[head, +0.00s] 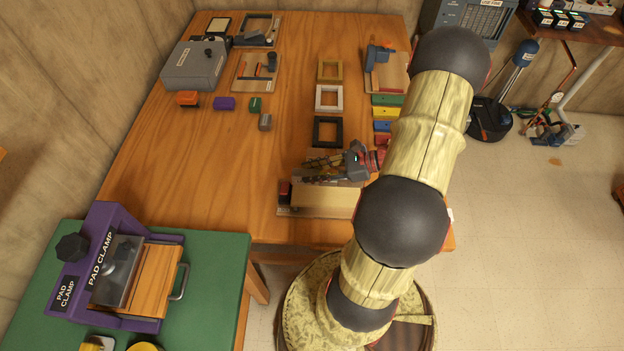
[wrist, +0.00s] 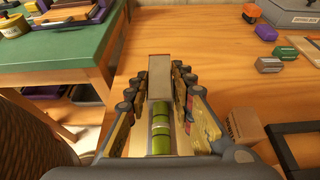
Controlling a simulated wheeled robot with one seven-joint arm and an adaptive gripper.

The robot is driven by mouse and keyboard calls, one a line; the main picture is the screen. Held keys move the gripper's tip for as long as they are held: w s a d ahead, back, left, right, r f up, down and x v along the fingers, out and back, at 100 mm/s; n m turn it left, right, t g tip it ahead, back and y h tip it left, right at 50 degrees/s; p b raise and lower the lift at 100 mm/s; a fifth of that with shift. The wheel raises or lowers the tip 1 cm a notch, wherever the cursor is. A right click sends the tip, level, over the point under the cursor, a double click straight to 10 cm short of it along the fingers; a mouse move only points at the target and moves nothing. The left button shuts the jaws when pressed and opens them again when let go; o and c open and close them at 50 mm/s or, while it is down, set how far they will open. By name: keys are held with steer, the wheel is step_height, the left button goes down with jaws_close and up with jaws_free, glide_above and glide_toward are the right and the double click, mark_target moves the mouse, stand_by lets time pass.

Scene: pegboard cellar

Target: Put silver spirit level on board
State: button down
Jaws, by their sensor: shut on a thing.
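My gripper (head: 318,170) is low over the near edge of the wooden table. In the wrist view its fingers (wrist: 158,97) are shut on a narrow thing that looks like the silver spirit level, with a greyish end (wrist: 159,77) and a green vial-like part (wrist: 160,130). It points away from the wrist between the fingers. In the head view the fingers and arm hide most of it. A pale wooden board (head: 325,204) lies below and in front of the gripper at the table's near edge. I cannot tell whether the level touches it.
Coloured blocks (head: 387,100) lie at right. A purple pad clamp (head: 110,220) stands on the green table (head: 222,270) at left. The wooden table's left middle (head: 190,160) is clear.

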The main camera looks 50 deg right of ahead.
steer(key=shift+w+d+f, duration=0.2)
steer(key=shift+w+f, duration=0.1)
steer(key=shift+f, duration=0.15)
steer(key=shift+w+d+f+b, duration=0.1)
steer(key=shift+f+b, duration=0.8)
steer(key=shift+f, duration=0.7)
steer(key=shift+f, duration=0.1)
steer(key=shift+f, duration=0.4)
steer(key=c, duration=1.5)
jaws_free()
steer(key=shift+r, duration=0.1)
steer(key=shift+c, duration=0.2)
